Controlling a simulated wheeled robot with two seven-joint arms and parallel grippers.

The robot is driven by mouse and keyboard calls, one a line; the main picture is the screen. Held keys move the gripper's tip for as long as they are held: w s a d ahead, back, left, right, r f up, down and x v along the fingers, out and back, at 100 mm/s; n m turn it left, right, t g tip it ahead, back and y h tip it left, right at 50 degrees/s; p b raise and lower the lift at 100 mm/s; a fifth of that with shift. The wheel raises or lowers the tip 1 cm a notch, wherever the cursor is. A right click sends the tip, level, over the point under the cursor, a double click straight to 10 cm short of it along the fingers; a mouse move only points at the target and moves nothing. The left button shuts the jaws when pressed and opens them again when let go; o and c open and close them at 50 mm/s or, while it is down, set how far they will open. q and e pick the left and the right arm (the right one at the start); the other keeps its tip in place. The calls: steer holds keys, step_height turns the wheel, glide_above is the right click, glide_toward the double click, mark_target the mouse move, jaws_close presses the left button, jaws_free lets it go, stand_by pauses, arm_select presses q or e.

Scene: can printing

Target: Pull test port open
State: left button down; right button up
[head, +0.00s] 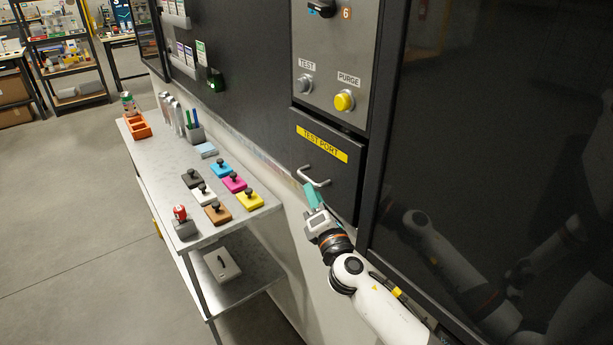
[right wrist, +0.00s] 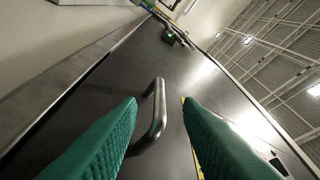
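The test port (head: 335,178) is a dark panel with a yellow TEST PORT label (head: 322,143) and a grey metal bar handle (head: 316,180). The panel looks shut in the head view. My right gripper (head: 313,193) is at the handle's lower side, with its green fingers pointing at the panel. In the right wrist view, the handle (right wrist: 158,115) shows between the two spread fingers of the right gripper (right wrist: 160,108). There is visible space beside the handle, and I cannot tell if either finger touches it. My left gripper is not in view.
Above the port are a TEST button (head: 304,84), a yellow PURGE button (head: 344,101) and a knob (head: 321,7). A dark glossy panel (head: 500,120) stands close on the right. A metal table (head: 160,160) with several coloured stamp pads stands left.

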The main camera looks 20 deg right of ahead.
mark_target(307, 177)
steer(key=x, duration=0.6)
steer(key=shift+c, duration=0.3)
jaws_close()
